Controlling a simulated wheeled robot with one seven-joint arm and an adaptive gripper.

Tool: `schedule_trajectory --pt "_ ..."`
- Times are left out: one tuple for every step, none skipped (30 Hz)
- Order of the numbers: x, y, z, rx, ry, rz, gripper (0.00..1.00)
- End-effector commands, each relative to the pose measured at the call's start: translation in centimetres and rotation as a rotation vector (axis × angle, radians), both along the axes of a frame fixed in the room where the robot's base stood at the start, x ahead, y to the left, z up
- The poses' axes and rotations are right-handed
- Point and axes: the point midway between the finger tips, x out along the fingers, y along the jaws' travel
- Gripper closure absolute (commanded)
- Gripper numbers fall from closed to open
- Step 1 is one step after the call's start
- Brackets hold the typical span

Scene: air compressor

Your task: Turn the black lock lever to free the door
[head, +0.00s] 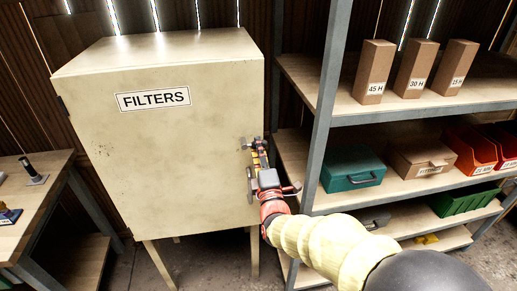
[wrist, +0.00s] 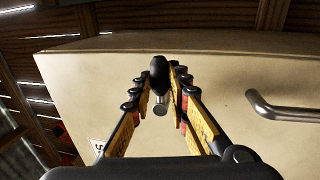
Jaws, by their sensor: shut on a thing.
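The cream cabinet (head: 160,150) has a closed door with a FILTERS label (head: 153,98). The black lock lever (wrist: 158,70) shows between the fingertips in the wrist view, with a metal pin (wrist: 160,108) beside it. My gripper (wrist: 161,76) is shut on the lever, one finger on each side. In the head view my gripper (head: 257,146) is at the right edge of the door; the lever is mostly hidden there. A metal bar handle (wrist: 283,109) is on the door, to the right of the fingers in the wrist view and apart from them.
A grey-framed shelf (head: 325,100) stands close on the right of the cabinet, holding brown boxes (head: 375,70), a teal case (head: 352,168) and orange bins (head: 470,150). A wooden workbench (head: 45,205) is at the left. My arm fills the lower right of the head view.

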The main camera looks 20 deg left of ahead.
Motion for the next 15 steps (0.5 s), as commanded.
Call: schedule_trajectory --pt "-0.04 0.04 -0.04 -0.003 -0.001 0.001 1.0" --pt "-0.03 0.05 -0.03 -0.003 -0.001 0.001 1.0" --pt "-0.03 0.05 -0.03 -0.003 -0.001 0.001 1.0" --pt "-0.03 0.05 -0.03 -0.003 -0.001 0.001 1.0" --pt "-0.03 0.05 -0.03 -0.003 -0.001 0.001 1.0" --pt "-0.04 0.06 -0.03 -0.003 -0.001 0.001 1.0" --pt "-0.04 0.06 -0.03 -0.003 -0.001 0.001 1.0" --pt "-0.04 0.06 -0.03 -0.003 -0.001 0.001 0.82" --pt "-0.04 0.06 -0.02 -0.002 -0.001 0.002 0.79" --pt "-0.04 0.06 -0.02 -0.002 -0.001 0.002 0.78" --pt "-0.04 0.05 -0.02 -0.002 -0.001 0.001 0.76" --pt "-0.03 0.05 -0.02 -0.002 -0.001 0.001 0.74" --pt "-0.03 0.05 -0.02 -0.001 -0.001 0.001 0.72" --pt "-0.02 0.04 -0.01 -0.001 -0.001 0.001 0.7" --pt "-0.02 0.04 -0.01 -0.001 -0.001 0.001 0.68"
